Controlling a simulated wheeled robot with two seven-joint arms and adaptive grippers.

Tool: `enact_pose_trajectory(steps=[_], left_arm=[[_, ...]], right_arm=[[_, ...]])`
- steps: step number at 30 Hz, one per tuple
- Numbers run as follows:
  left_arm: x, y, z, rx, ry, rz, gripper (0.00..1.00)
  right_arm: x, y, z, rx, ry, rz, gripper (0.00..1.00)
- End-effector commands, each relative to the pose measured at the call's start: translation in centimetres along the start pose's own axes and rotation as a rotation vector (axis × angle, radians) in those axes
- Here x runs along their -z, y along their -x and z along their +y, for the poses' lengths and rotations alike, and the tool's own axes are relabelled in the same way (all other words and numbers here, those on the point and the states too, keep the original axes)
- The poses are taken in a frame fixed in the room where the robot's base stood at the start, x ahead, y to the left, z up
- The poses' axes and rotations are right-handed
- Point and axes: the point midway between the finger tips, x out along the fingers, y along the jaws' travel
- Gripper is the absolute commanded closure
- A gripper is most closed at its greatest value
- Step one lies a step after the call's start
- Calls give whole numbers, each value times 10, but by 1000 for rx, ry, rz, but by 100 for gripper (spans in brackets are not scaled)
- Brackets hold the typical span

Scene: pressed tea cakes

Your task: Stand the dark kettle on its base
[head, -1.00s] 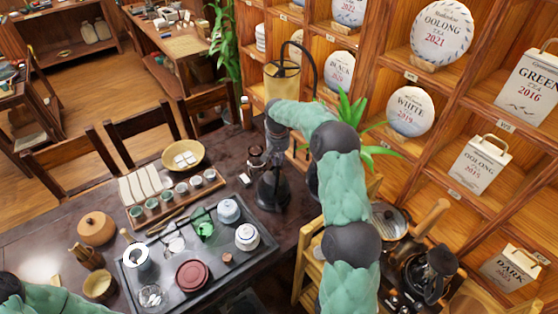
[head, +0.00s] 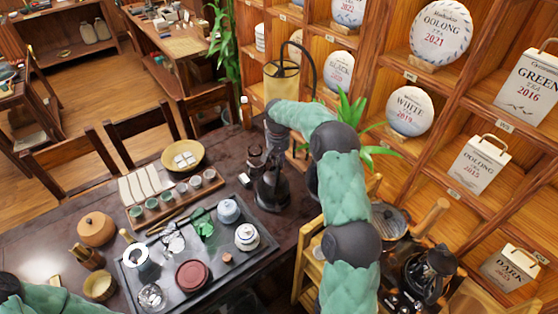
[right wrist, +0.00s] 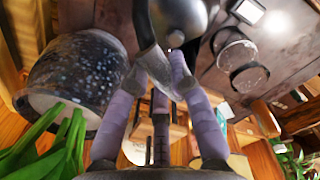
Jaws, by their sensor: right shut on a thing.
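The dark kettle (head: 272,190) is at the right end of the dark table in the head view, and looks upright. Its rounded body (right wrist: 182,14) and dark curved handle (right wrist: 146,32) show at the top of the right wrist view. My right gripper (right wrist: 168,68) is shut on the handle, with its fingers on both sides. In the head view my right gripper (head: 276,156) is above the kettle, partly covered by my wrist. I cannot make out the base clearly, nor whether the kettle touches it. My left gripper is out of view.
Glass jars (head: 255,157) and a small white item (head: 244,180) stand close by. A speckled pot (right wrist: 82,80) is near the gripper. Shelves (head: 395,165) rise at right.

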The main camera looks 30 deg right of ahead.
Motion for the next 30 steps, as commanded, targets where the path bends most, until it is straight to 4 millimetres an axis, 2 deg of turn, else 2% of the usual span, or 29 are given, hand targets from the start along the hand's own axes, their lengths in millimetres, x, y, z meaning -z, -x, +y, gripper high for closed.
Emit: enact_pose_trajectory(steps=[30], left_arm=[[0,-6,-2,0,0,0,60]], right_arm=[[2,-11,0,1,-2,7,100]])
